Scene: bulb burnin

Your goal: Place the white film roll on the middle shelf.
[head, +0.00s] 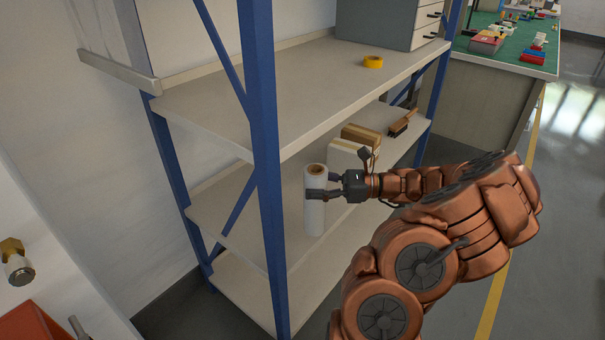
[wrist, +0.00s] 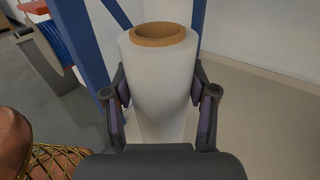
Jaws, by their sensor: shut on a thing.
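The white film roll (head: 314,212) is upright with its brown core facing up, at the front of the shelving unit by the blue post. My gripper (head: 322,188) is shut on its upper part. In the wrist view the roll (wrist: 162,85) stands between my two fingers (wrist: 160,105), one touching each side. The middle shelf (head: 235,215) lies behind and around the roll in the head view. The roll's lower end shows against the shelf's front area; I cannot tell whether it touches the shelf.
On the middle shelf, a white box (head: 350,156), a brown box (head: 361,136) and a brush (head: 403,122) stand to the right. The blue front post (head: 263,150) is close left of the roll. The top shelf (head: 290,85) hangs above, holding yellow tape (head: 373,62) and a drawer cabinet (head: 385,22).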

